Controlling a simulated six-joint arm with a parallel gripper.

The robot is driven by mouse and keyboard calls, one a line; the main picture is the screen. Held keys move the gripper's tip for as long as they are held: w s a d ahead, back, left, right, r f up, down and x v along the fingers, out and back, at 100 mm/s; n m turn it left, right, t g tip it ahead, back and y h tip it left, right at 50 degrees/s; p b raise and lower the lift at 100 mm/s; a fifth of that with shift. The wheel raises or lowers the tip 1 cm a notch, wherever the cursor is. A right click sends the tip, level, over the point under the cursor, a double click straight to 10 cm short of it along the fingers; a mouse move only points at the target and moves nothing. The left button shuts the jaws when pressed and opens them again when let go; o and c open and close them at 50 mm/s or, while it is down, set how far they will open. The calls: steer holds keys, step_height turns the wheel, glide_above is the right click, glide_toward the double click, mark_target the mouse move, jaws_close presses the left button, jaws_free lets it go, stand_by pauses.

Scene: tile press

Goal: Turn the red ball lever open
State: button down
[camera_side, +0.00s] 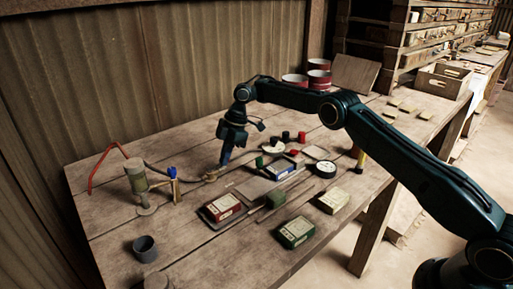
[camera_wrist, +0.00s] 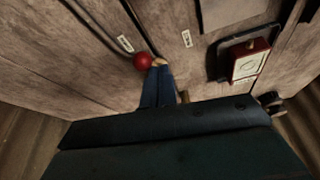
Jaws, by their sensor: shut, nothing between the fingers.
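The red ball (camera_wrist: 143,61) of the lever shows in the wrist view, beside the tips of my gripper (camera_wrist: 160,64). My gripper's blue fingers are together with nothing held, and the ball is just left of the tips. I cannot tell whether they touch. In the side view my gripper (camera_side: 223,163) points down at the table, close above a small brass-coloured fitting (camera_side: 210,177). The red ball cannot be made out there. Most of the lever's arm is hidden, so its angle is unclear.
A red box (camera_side: 223,207) sits on a dark tray. A pump-like device (camera_side: 137,182) stands left. A grey cup (camera_side: 145,248) is at the front left.

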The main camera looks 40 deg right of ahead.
steer(key=shift+d+r, duration=0.25)
steer(key=shift+r, duration=0.2)
steer(key=shift+d+r, duration=0.1)
steer(key=shift+d, duration=0.2)
steer(key=d, duration=0.3)
steer(key=s+d, duration=0.1)
steer(key=d, duration=0.3)
steer(key=s+d, duration=0.1)
steer(key=d, duration=0.3)
steer(key=shift+s+d, duration=0.1)
steer(key=shift+s, duration=0.05)
steer(key=shift+r, duration=0.1)
